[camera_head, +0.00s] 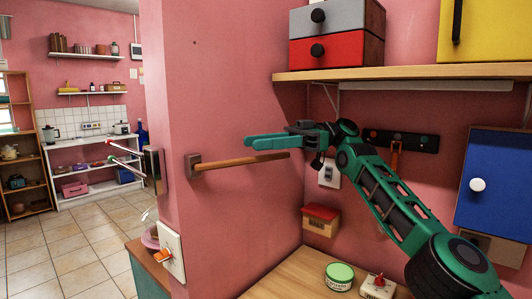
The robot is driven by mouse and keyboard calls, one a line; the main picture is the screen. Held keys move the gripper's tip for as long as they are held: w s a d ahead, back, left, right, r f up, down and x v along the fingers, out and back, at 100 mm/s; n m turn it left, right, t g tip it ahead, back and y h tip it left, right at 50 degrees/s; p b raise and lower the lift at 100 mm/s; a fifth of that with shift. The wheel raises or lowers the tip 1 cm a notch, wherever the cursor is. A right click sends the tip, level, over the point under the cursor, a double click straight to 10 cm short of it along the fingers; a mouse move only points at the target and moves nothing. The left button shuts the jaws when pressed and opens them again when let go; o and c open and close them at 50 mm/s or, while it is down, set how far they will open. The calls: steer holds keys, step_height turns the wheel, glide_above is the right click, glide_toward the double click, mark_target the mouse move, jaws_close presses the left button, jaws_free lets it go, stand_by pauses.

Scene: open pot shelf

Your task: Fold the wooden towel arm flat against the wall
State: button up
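The wooden towel arm (242,162) is a thin brown rod on the pink wall left of the shelf. Its left end sits in a dark bracket (193,167), and its free end is at the right, below my gripper's wrist. I cannot tell from this view how far the rod stands off the wall. My teal gripper (249,142) is just above the rod in the picture, with its fingers pointing left. The fingers overlap nearly side-on, so their gap does not show. Nothing is visibly held, and contact with the rod cannot be made out.
A wooden shelf (400,73) with grey and red drawers (337,47) is above my arm. A hook rail (400,140) and blue cabinet (495,182) are at the right. A green-lidded tin (339,277) stands on the counter (290,272). A switch (172,250) is on the wall end.

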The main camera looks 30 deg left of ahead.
steer(key=shift+r, duration=0.55)
steer(key=s+a+r, duration=0.3)
steer(key=s+r, duration=0.3)
steer(key=s, duration=0.5)
steer(key=shift+s+r, duration=0.25)
steer(key=shift+r, duration=0.1)
steer(key=shift+a, duration=0.1)
